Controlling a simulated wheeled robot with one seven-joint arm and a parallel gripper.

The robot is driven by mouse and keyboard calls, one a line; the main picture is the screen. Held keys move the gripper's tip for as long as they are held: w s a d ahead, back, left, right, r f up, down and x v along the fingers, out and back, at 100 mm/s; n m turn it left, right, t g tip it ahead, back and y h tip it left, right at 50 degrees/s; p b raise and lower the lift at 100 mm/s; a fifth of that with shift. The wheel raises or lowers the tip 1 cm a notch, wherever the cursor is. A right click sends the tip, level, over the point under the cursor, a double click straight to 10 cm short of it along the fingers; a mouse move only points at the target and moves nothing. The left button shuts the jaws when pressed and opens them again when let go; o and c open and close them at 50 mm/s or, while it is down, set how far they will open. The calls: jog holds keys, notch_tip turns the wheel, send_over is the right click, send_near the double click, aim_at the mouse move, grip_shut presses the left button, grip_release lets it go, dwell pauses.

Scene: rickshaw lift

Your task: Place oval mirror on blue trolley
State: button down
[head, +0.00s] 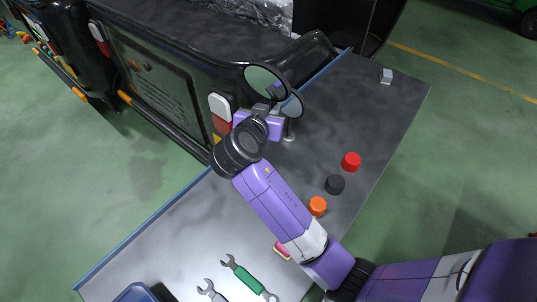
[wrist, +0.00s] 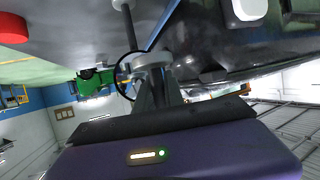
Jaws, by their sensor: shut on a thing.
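An oval mirror (head: 264,80) with a dark rim and a greenish reflecting face is at the tip of my gripper (head: 271,105) in the head view. My gripper is shut on it, above the back edge of the blue trolley (head: 372,110). In the wrist view a pale rounded part (wrist: 152,60) sits at my gripper (wrist: 160,92). A second, darker round mirror (head: 293,105) stands just right of the gripper, on a stem with a small base on the trolley. I cannot tell whether the two mirrors touch.
Red (head: 351,161), black (head: 335,184) and orange (head: 317,206) caps stand on the trolley's right side. Spanners (head: 243,275) and a blue bin (head: 135,293) are at its near end. The dark vehicle (head: 150,75) borders the trolley's left side. The far right of the top is mostly clear.

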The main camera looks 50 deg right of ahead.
aim_at(270, 152)
notch_tip(270, 152, down, 14)
jog(key=shift+r, duration=0.15)
dwell(0.3)
jog(key=shift+f, duration=0.2)
jog(key=c, duration=1.4)
grip_release()
jog(key=shift+c, duration=0.2)
jog(key=shift+r, duration=0.2)
jog(key=b+v, duration=0.1)
jog(key=v, duration=1.1)
jog(key=shift+s+f, duration=0.1)
